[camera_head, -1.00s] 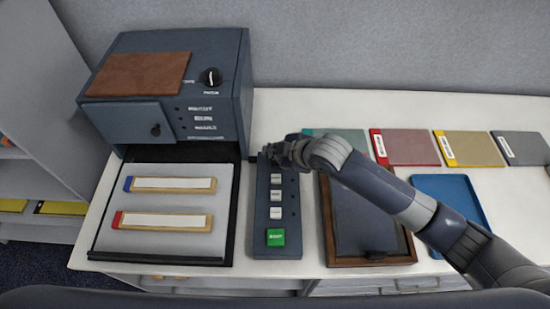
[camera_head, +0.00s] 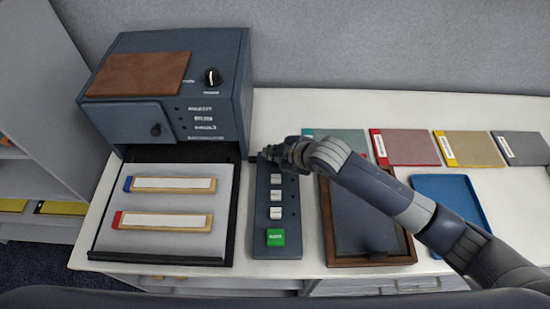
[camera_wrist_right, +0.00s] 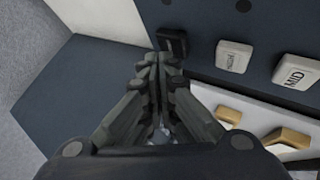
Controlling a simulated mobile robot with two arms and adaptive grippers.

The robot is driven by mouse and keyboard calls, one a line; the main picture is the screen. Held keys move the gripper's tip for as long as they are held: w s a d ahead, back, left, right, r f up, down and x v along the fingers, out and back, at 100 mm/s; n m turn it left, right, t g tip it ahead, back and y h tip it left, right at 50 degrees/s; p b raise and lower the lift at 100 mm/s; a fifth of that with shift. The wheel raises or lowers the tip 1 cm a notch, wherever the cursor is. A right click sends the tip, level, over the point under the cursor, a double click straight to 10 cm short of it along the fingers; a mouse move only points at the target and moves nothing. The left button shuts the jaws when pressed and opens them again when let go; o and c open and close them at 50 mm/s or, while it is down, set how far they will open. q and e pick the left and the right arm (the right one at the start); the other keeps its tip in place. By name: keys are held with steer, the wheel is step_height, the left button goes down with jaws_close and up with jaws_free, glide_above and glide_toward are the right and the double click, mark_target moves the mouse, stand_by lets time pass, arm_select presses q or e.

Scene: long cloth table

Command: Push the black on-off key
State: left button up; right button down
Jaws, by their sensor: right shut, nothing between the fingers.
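The black on-off key (camera_wrist_right: 172,41) shows in the right wrist view at the end of the dark key panel, just beyond my fingertips. My right gripper (camera_wrist_right: 158,60) is shut and empty, its tips right at the near edge of the key. I cannot tell whether they touch it. In the head view my right gripper (camera_head: 270,153) is over the far end of the key panel (camera_head: 262,222) and hides the black key. My left gripper is not in view.
White keys (camera_head: 276,196) and a green key (camera_head: 276,237) run down the panel towards me. A dark machine (camera_head: 215,95) with a tray (camera_head: 165,198) stands to the left. A brown-framed dark board (camera_head: 365,215) lies to the right, under my right arm.

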mark_target(274, 162)
steer(key=shift+f, duration=0.45)
stand_by(0.6)
steer(key=shift+r, duration=0.1)
steer(key=shift+r+p, duration=0.75)
steer(key=shift+p, duration=0.1)
step_height(274, 162, up, 6)
steer(key=p, duration=0.6)
stand_by(0.4)
